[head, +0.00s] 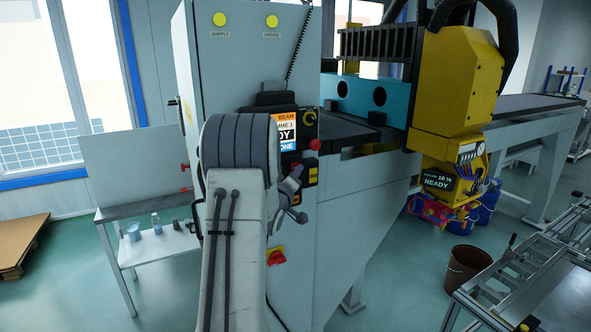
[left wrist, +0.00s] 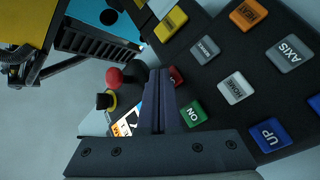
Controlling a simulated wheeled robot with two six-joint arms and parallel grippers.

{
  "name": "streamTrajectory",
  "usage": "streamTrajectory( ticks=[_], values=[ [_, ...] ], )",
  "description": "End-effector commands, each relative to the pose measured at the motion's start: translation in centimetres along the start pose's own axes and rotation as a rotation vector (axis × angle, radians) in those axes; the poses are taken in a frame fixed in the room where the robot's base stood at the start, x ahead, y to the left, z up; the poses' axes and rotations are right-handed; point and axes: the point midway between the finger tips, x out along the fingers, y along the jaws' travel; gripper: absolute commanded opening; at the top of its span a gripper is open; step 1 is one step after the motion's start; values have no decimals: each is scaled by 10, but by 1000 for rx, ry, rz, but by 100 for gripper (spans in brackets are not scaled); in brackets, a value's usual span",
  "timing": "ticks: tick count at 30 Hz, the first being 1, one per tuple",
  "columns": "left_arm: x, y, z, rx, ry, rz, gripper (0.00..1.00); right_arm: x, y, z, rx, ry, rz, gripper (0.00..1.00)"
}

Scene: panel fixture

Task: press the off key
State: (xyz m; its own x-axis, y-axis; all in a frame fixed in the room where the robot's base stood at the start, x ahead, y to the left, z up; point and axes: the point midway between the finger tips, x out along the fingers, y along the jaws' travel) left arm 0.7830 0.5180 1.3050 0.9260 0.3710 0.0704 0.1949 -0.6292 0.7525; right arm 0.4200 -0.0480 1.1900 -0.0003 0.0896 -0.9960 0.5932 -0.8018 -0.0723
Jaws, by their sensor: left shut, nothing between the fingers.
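My left gripper (left wrist: 160,75) is shut and empty, its closed fingers pointing at the control panel in the left wrist view. A red key (left wrist: 176,76) shows just right of the fingertips, partly hidden by them; its label cannot be read. The green ON key (left wrist: 193,114) lies just right of the fingers. I cannot tell whether the fingertips touch the panel. In the head view the left gripper (head: 296,178) is at the panel on the grey cabinet, partly hidden behind my own arm. The right gripper is not in view.
Neighbouring keys include white HOME (left wrist: 236,88), grey AXIS (left wrist: 289,53), blue UP (left wrist: 270,135) and an orange key (left wrist: 248,14). A red mushroom button (left wrist: 114,77) stands left of the fingers. A lit screen (head: 288,130) and red rotary switch (head: 276,256) are on the cabinet (head: 243,65).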

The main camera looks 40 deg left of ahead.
Motion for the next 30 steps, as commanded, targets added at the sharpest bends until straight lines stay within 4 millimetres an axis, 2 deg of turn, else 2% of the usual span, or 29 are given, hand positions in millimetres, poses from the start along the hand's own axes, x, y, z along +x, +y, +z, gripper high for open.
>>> streamTrajectory(
  ticks=[30],
  values=[
    [6,-4,-4,-1,1,1,0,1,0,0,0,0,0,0]
  ],
)
